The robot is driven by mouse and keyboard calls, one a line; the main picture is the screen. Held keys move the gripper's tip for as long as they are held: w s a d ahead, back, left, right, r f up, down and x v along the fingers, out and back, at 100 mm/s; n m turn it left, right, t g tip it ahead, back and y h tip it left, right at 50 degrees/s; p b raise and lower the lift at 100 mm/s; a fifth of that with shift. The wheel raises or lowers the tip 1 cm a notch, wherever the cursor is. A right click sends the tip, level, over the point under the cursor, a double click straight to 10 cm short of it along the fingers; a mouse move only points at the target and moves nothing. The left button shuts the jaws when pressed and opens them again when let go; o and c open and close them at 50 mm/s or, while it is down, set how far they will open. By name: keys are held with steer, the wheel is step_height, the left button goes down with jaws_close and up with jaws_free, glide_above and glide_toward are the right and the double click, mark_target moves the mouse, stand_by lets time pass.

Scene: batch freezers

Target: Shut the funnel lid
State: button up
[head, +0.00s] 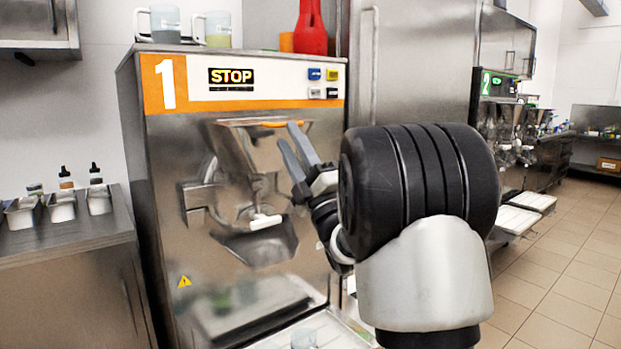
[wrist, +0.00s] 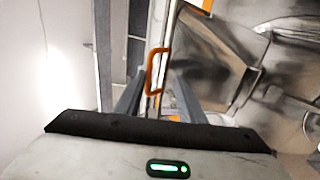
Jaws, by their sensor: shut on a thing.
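The funnel (head: 232,150) is a metal hopper on the front of batch freezer 1 (head: 160,135). An orange handle (head: 268,124), apparently the funnel lid's, shows at its top edge in the head view. My gripper (head: 287,134) reaches in from the right, its two grey fingers at the right end of that handle. In the wrist view the orange handle (wrist: 152,72) is a narrow loop ahead of and between the fingers, and my gripper is shut on it. The lid's angle is hard to tell because it is thin and blurred here.
A white-handled spout lever (head: 264,222) and a chute (head: 262,245) sit below the funnel. Measuring jugs (head: 165,24) and a red bottle (head: 311,30) stand on top of the freezer. A counter with small containers (head: 62,206) is at left. Open tiled floor (head: 560,270) lies at right.

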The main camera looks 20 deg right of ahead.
steer(key=v, duration=1.5)
steer(key=shift+s+f, duration=0.2)
steer(key=shift+f, duration=0.1)
steer(key=shift+d, duration=0.15)
